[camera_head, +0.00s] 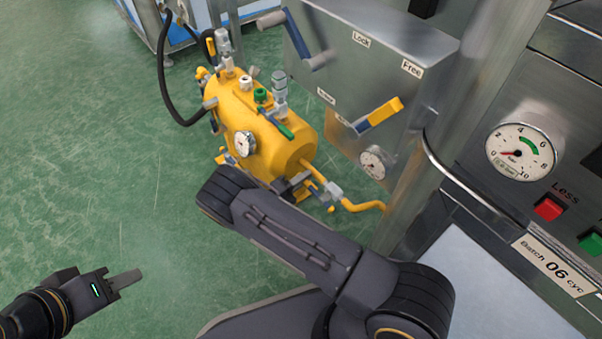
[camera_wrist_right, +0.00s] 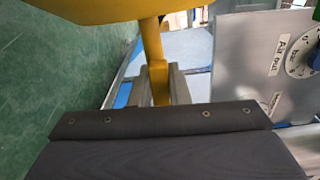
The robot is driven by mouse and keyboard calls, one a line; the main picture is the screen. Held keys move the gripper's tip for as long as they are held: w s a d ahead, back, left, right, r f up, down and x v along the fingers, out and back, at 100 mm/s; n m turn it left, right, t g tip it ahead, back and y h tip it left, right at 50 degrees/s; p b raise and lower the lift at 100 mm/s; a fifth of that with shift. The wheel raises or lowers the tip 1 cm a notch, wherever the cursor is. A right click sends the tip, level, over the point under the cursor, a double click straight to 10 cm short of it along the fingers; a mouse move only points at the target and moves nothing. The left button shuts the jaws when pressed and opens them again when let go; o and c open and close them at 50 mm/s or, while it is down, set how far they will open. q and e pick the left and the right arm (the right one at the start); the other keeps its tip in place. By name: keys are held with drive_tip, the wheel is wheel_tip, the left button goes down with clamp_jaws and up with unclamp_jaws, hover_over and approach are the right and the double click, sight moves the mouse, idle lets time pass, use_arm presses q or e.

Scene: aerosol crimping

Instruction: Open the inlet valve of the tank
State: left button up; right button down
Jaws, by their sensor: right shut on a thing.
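The yellow tank (camera_head: 272,143) stands on the floor in the head view, with a round gauge (camera_head: 245,143), top fittings and a green-handled valve (camera_head: 278,125). A yellow pipe (camera_head: 365,206) with a silver fitting (camera_head: 333,190) runs from its lower right end. My right gripper (camera_head: 297,186) is low at that end, partly hidden by my forearm. In the right wrist view, its jaws (camera_wrist_right: 158,88) are shut on a yellow bar (camera_wrist_right: 160,82) below the tank's yellow body (camera_wrist_right: 180,9). I cannot tell whether this bar is the inlet valve's handle. My left gripper (camera_head: 125,280) is away from the tank, its jaws seen edge-on.
A grey metal cabinet (camera_head: 345,75) with a yellow-and-blue lever (camera_head: 378,115) stands close behind the tank. A panel with a gauge (camera_head: 520,150) and red button (camera_head: 549,207) is at right. A black hose (camera_head: 166,90) reaches the tank's left end. Green floor is free at left.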

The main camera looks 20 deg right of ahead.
drive_tip(key=shift+a+f+n, duration=0.1)
drive_tip(key=shift+f+n, duration=0.2)
drive_tip(key=shift+f, duration=0.05)
idle(0.3)
drive_tip(key=c, duration=1.4)
unclamp_jaws()
drive_tip(key=shift+a, duration=0.3)
drive_tip(key=p+v, duration=0.1)
drive_tip(key=v, duration=0.6)
drive_tip(key=shift+s, duration=0.1)
drive_tip(key=shift+a, duration=0.15)
